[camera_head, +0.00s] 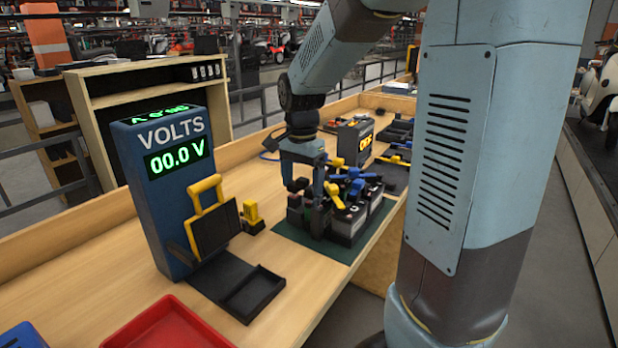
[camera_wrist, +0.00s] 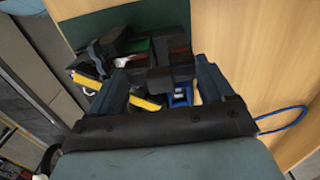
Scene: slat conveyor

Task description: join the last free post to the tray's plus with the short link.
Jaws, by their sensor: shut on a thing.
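In the head view, dark batteries with grey faces (camera_head: 348,222) stand close together on a green mat (camera_head: 351,248). Yellow and blue pieces (camera_head: 345,190) lie across their tops. My gripper (camera_head: 318,198) points down at the left side of this group and hides part of it. In the wrist view, my gripper (camera_wrist: 160,90) is closed on a dark piece (camera_wrist: 158,78) between its fingers. I cannot tell for certain that this is the short link. Yellow (camera_wrist: 148,103) and blue (camera_wrist: 180,95) parts show close to it. The posts and the tray's plus are not clearly visible.
A blue meter (camera_head: 165,190) reads 00.0 V. By it are a yellow-handled black panel (camera_head: 213,228), an open black case (camera_head: 235,285) and a small yellow item (camera_head: 252,216). A red tray (camera_head: 165,328) is at front. More equipment (camera_head: 355,140) stands behind the batteries.

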